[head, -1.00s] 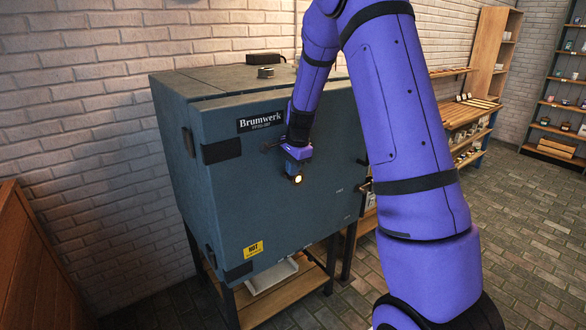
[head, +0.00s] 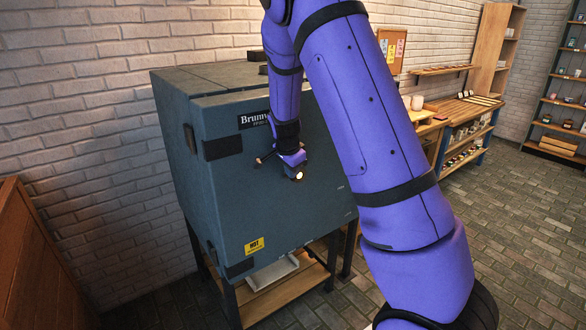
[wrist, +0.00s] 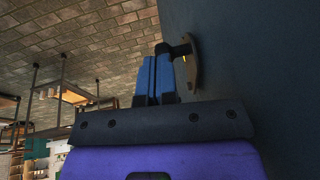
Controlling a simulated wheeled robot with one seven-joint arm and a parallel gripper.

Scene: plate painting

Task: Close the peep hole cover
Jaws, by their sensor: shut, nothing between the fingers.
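The peep hole cover (wrist: 196,66) is a brown disc with a black knob (wrist: 177,50), standing close against the kiln's dark front face in the wrist view. A thin yellow glow shows beside the disc. My gripper (wrist: 154,66) has its blue fingers together, with nothing between them. Their tips are beside the black knob; I cannot tell whether they touch it. In the head view a warm bright spot (head: 298,176) shows on the kiln front, right at my gripper (head: 292,168). My gripper hides most of the cover there.
The blue-grey kiln (head: 215,200) fills the middle, with a yellow warning label (head: 254,246) low on its front. A wooden shelf (head: 290,288) is below it. Brick walls stand behind. Paved floor (head: 520,230) is open at right, before a wooden workbench (head: 465,110).

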